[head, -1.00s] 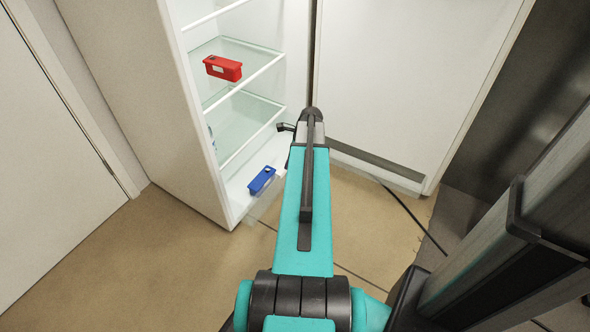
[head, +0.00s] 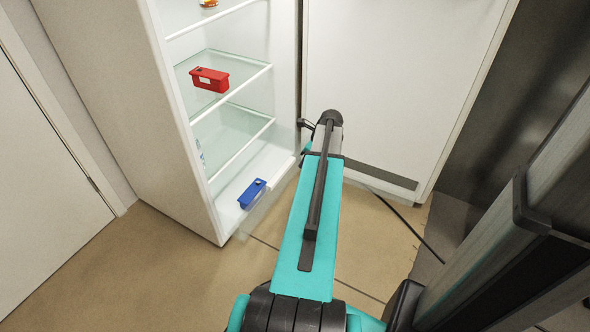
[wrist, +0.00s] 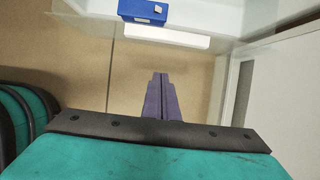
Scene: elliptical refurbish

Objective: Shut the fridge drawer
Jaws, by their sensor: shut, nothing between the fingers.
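The fridge (head: 110,90) stands open at the left, its inside facing right. At its bottom is a clear drawer (head: 262,213) that sticks out past the fridge's front edge. A blue box (head: 252,193) sits at the drawer; the box also shows in the wrist view (wrist: 143,11). In the wrist view the drawer has a pale front strip (wrist: 165,37). My gripper (wrist: 160,76) is shut and empty, with its purple fingers pointing toward that strip, apart from it over the floor. In the head view my arm hides the gripper.
A red box (head: 209,79) sits on a glass shelf above. The open fridge door (head: 400,90) stands to the right of the shelves. A dark cable (head: 400,215) lies on the tan floor (head: 170,265). The floor before the fridge is clear.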

